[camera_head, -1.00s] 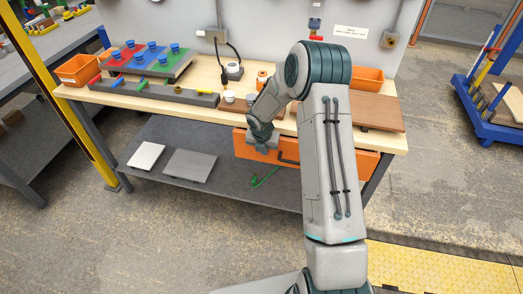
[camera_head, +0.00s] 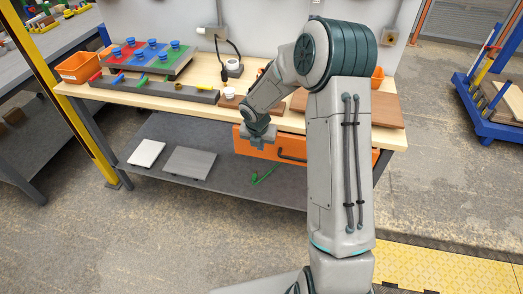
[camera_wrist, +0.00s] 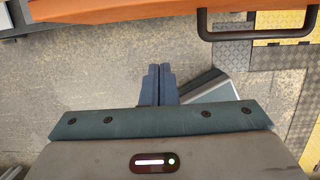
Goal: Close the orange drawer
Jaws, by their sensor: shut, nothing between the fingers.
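The orange drawer (camera_head: 290,147) sits under the front edge of the wooden workbench, with a dark bar handle (camera_head: 292,158) on its front. How far it stands out from the bench is hard to tell. My gripper (camera_head: 260,145) is in front of the left part of the drawer front, left of the handle. My arm hides part of the drawer's right side. In the wrist view, the drawer's orange edge (camera_wrist: 130,11) crosses the top and the handle (camera_wrist: 255,36) is at upper right. My gripper's fingers (camera_wrist: 158,84) are together and empty, apart from the drawer in that picture.
The workbench top (camera_head: 210,73) holds a coloured board with blue pegs (camera_head: 150,57), a grey rail (camera_head: 155,90), an orange bin (camera_head: 80,68) and a brown board (camera_head: 388,110). A lower grey shelf (camera_head: 225,190) carries two flat plates and a green item (camera_head: 263,175). Floor in front is clear.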

